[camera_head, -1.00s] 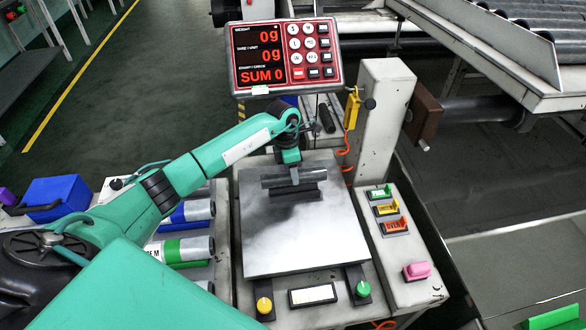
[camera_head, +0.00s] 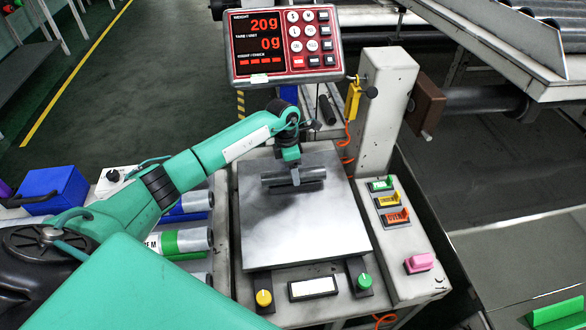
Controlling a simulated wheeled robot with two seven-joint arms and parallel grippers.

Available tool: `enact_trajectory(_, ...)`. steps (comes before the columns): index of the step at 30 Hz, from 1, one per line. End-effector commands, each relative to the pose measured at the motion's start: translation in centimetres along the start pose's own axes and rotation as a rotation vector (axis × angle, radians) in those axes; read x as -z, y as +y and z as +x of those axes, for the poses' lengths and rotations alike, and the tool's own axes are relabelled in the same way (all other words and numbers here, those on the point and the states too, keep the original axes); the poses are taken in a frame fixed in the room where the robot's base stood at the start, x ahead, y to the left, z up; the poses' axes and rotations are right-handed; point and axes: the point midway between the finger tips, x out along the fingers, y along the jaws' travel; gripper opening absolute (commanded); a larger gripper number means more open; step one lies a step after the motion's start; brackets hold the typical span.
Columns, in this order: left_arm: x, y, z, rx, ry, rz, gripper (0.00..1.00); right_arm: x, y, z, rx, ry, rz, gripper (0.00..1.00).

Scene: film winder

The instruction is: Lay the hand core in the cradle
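The hand core is a grey metal-looking tube (camera_head: 312,174) lying crosswise at the back of the scale's steel plate. My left gripper (camera_head: 295,174) comes down on it from above, with a finger across its front, and appears shut on its middle. Directly under the tube is a dark, narrow form (camera_head: 310,187), which looks like the cradle or a shadow; I cannot tell which. The tube sits very close to it, and contact is hidden. The scale display (camera_head: 283,45) reads 20g in its top row. My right gripper is not in view.
The steel plate (camera_head: 305,235) is clear in front of the tube. Labelled rolls (camera_head: 185,242) lie left of the scale, near a blue box (camera_head: 55,188). A grey post (camera_head: 385,110) stands behind right. Coloured switches (camera_head: 390,200) and a pink button (camera_head: 419,262) are on the right.

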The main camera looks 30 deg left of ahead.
Motion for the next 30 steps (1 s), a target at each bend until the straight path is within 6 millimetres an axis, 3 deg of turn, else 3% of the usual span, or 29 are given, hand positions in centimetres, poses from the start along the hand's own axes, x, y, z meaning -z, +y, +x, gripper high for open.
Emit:
enact_trajectory(7, 0.0, 0.0, -0.1, 0.0, 0.0, 0.0, 0.66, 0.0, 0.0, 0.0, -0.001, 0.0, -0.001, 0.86)
enact_trajectory(11, 0.0, 0.1, -1.2, -0.002, -0.001, 0.0, 0.66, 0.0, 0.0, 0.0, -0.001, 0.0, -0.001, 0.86)
enact_trajectory(24, 0.0, 0.1, -10.5, -0.003, -0.001, 0.0, 0.66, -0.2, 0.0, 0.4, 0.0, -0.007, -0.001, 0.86)
enact_trajectory(30, 0.0, 0.0, -13.1, -0.001, -0.001, 0.001, 0.66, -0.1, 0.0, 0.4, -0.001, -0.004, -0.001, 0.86)
